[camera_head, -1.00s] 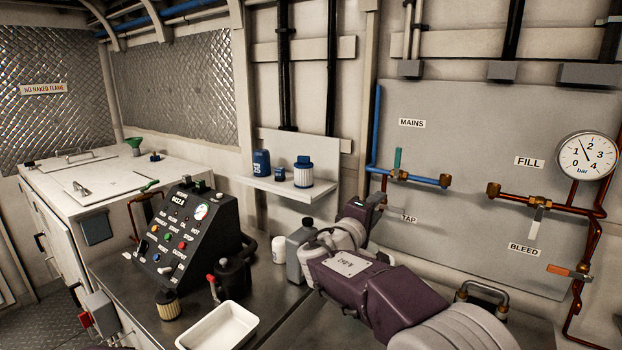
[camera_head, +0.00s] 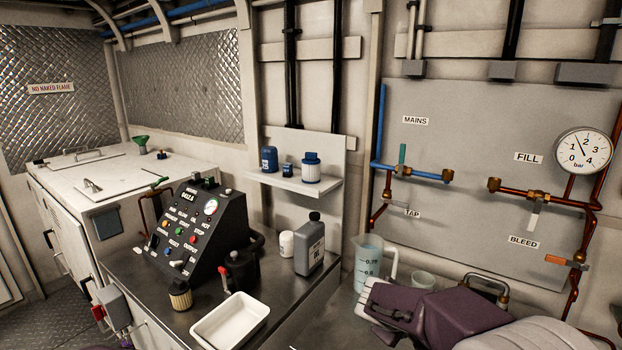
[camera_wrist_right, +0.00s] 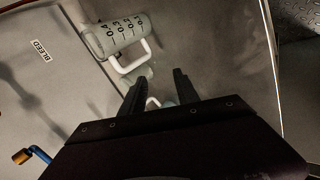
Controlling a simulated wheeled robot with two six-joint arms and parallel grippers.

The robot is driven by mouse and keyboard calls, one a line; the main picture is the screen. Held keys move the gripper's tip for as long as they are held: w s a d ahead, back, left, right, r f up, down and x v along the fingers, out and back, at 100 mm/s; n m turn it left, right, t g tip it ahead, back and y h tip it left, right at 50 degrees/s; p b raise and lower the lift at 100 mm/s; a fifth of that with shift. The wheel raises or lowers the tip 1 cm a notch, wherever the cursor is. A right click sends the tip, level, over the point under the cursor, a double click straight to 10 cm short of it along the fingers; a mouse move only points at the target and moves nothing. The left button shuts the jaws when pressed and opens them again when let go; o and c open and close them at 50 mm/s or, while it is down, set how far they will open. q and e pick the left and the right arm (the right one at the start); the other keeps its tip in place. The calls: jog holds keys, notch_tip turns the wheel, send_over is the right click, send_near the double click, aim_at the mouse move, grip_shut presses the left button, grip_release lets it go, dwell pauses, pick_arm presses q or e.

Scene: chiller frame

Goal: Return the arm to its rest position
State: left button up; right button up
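My right arm (camera_head: 440,315), with purple covers, comes in from the lower right in the head view, low in front of the grey wall panel. Its fingers are not clear there. In the right wrist view my right gripper (camera_wrist_right: 159,76) shows two dark fingers held apart with nothing gripped between them. A measuring jug (camera_wrist_right: 118,36) with a white handle and a small clear cup (camera_wrist_right: 137,75) lie beyond the fingers. The jug also stands upright in the head view (camera_head: 368,262), just behind the arm's end. My left gripper is not in view.
A grey bottle (camera_head: 309,248), a white tray (camera_head: 230,320) and a black control box (camera_head: 200,232) stand on the bench to the left. Copper pipes with valves (camera_head: 537,197) and a gauge (camera_head: 583,150) are on the wall panel. A wall shelf (camera_head: 295,182) holds blue containers.

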jog(key=s+f+m+y, duration=0.1)
jog(key=s+f, duration=0.1)
jog(key=s, duration=0.1)
jog(key=s+f+m+g+y, duration=0.1)
jog(key=s+f, duration=0.1)
jog(key=s+f+g, duration=0.1)
jog(key=s+f, duration=0.1)
jog(key=s, duration=0.1)
jog(key=shift+s+a+f+m+y, duration=0.35)
jog(key=shift+a+f+m+y, duration=0.05)
jog(key=s+a+f+m+g+y, duration=0.1)
jog(key=s+a+f+m+y, duration=0.2)
jog(key=s, duration=0.5)
notch_tip(320, 180, down, 13)
jog(key=s+m+g+b, duration=0.2)
jog(key=s+b, duration=0.1)
jog(key=b, duration=0.8)
notch_tip(320, 180, up, 17)
jog(key=p, duration=1.7)
jog(key=shift+a+r, duration=0.15)
jog(key=shift+r, duration=0.05)
